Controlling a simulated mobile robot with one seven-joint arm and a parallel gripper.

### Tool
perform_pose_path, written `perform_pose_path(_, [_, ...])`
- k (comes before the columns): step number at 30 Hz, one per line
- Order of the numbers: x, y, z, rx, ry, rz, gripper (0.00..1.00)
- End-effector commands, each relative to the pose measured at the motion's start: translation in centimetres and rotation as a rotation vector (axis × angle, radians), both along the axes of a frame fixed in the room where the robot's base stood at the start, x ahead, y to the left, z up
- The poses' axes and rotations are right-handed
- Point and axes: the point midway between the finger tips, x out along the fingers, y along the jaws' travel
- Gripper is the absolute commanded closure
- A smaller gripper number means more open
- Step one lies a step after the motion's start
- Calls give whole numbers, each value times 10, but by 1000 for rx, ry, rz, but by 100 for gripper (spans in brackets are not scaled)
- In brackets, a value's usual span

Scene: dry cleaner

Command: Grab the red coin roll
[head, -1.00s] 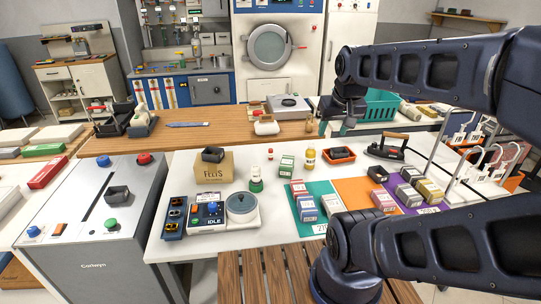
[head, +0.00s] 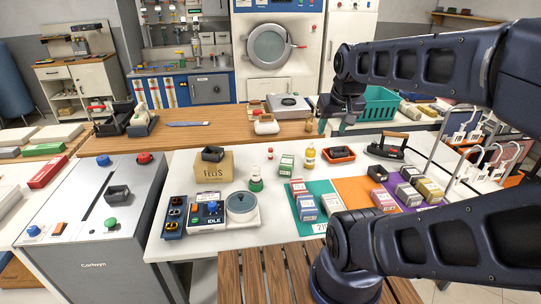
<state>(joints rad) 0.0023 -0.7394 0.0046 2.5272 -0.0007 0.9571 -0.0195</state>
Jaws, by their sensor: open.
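I cannot make out for certain a red coin roll in the head view; things on the counter are small. A reddish pack (head: 384,200) lies on the orange and purple part of the mat, and another red-topped pack (head: 298,187) lies on the teal part. I cannot tell whether either is a coin roll. My gripper (head: 335,122) hangs above the rear of the white counter, by the wooden ledge. It points down, is open, and appears empty. It is behind and above the mat, apart from these packs.
The white counter (head: 213,240) holds a coin machine (head: 241,205), a dark tray (head: 173,215), a cardboard box (head: 214,168), small bottles and a black iron (head: 388,150). A teal basket (head: 381,104) stands behind my gripper. Wire racks stand at right. My arm hides part of the right side.

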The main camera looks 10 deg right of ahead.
Motion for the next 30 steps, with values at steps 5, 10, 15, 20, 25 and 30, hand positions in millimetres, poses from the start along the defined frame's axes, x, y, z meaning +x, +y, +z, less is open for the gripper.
perform_pose_path(5, [32,2,7,-47,30,93,51])
perform_pose_path(10, [73,5,12,-109,64,220,51])
perform_pose_path(15, [116,9,12,-165,101,348,51])
perform_pose_path(20, [157,14,7,-213,133,472,51])
perform_pose_path(25, [201,21,-4,-260,167,605,51])
perform_pose_path(30, [245,29,-21,-300,202,740,51])
